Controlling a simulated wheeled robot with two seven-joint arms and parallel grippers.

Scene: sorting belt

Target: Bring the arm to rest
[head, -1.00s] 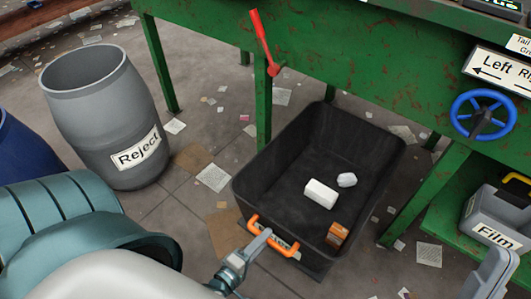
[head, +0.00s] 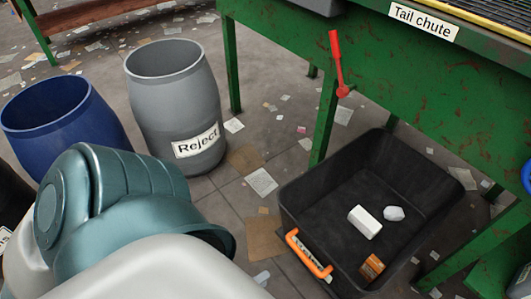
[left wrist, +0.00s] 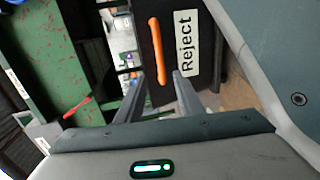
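My left arm, with a teal link and a pale forearm, comes in from the lower left of the head view. Its gripper is hidden or too unclear to make out there. In the left wrist view my left gripper (left wrist: 156,80) has its two fingers apart, with nothing held between them. Beyond the fingers are an orange handle (left wrist: 156,50) and a Reject label (left wrist: 186,45) on a dark surface. The handle appears apart from the fingers. My right gripper is not in view.
A black tub (head: 310,205) with an orange handle (head: 308,254) stands on the floor, holding two white pieces and an orange-brown box (head: 371,267). A grey Reject barrel (head: 175,100) and blue barrel (head: 65,125) stand left. The green belt frame (head: 400,75) carries a red lever (head: 337,65).

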